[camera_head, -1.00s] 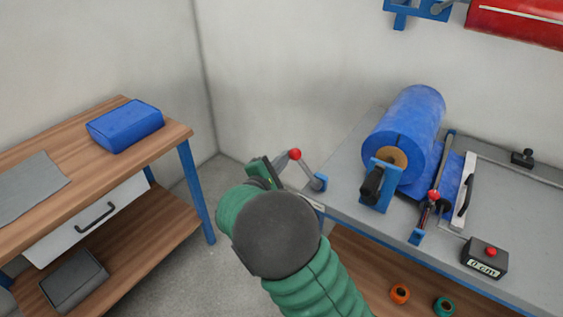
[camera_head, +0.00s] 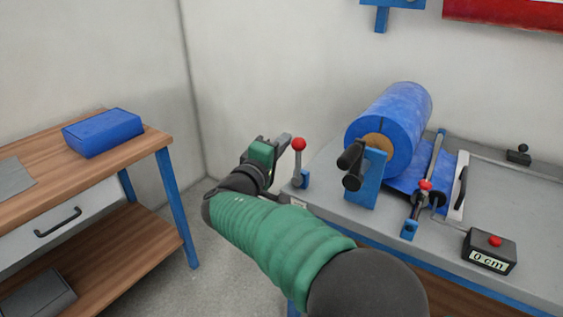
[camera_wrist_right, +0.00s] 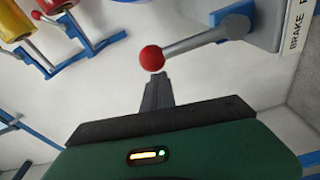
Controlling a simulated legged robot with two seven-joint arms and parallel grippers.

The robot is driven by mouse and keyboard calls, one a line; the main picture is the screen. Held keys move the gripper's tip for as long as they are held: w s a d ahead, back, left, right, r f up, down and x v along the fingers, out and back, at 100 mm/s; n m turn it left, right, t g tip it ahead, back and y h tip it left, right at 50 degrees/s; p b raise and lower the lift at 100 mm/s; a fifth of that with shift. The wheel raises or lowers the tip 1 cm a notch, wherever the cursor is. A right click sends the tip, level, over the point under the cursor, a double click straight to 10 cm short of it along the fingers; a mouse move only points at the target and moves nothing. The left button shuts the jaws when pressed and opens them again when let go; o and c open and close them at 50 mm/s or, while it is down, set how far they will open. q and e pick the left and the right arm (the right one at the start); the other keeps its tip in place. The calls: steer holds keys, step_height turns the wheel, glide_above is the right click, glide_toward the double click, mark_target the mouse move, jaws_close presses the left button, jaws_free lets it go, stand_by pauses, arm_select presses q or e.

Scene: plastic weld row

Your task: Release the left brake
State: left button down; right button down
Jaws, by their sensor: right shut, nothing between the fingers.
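The left brake lever (camera_head: 300,164) is a grey rod with a red knob (camera_head: 299,144) on a blue mount at the left end of the grey bench (camera_head: 330,205). It stands about upright in the head view. My right gripper (camera_head: 284,146) is shut and empty, its fingertips close to the left side of the knob. In the right wrist view the red knob (camera_wrist_right: 152,58) appears just past the shut fingertips (camera_wrist_right: 157,82); whether they touch it I cannot tell. A partly cut "BRAKE" label (camera_wrist_right: 294,30) shows there. My left gripper is out of view.
A blue film roll (camera_head: 398,120) with a black crank (camera_head: 352,168) stands right of the lever. A second red-knobbed lever (camera_head: 424,186) and a counter box reading 0 cm (camera_head: 490,252) lie further right. A wooden table (camera_head: 150,150) stands left, with floor between.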

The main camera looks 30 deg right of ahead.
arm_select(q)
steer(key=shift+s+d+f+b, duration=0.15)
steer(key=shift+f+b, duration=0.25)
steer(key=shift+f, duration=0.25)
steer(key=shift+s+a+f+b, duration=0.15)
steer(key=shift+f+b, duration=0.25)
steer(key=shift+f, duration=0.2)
arm_select(e)
steer(key=shift+s+d+r+m, duration=0.15)
steer(key=shift+s+m, duration=0.25)
steer(key=shift+m, duration=0.2)
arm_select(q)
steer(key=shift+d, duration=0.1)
